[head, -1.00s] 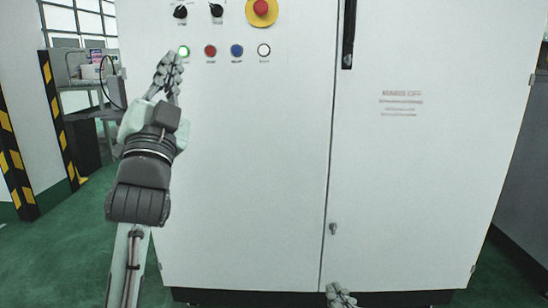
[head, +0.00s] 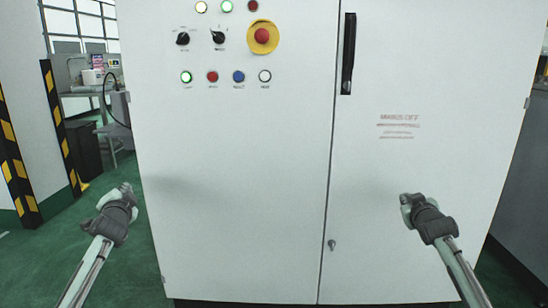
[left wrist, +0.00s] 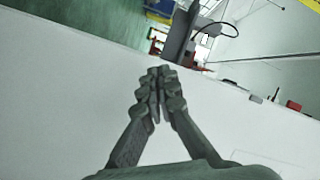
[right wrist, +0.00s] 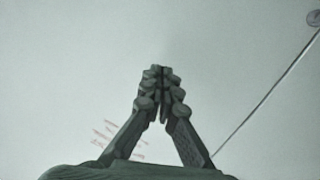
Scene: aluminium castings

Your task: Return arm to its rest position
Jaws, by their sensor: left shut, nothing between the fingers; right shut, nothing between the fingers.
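My left gripper (head: 126,190) is at the lower left in the head view, beside the left edge of the white cabinet (head: 250,190) and well below its buttons. Its fingers are closed together and empty in the left wrist view (left wrist: 156,80). My right gripper (head: 406,200) is in front of the cabinet's right door, below the red lettering. Its fingers are closed together and empty in the right wrist view (right wrist: 160,80). Neither gripper holds anything.
The cabinet front carries a lit green button (head: 186,76), a red button (head: 212,76), a blue button (head: 238,76), a yellow-ringed red emergency stop (head: 262,36) and a black handle (head: 348,54). A striped post (head: 62,125) stands left. Green floor (head: 40,260) is clear at lower left.

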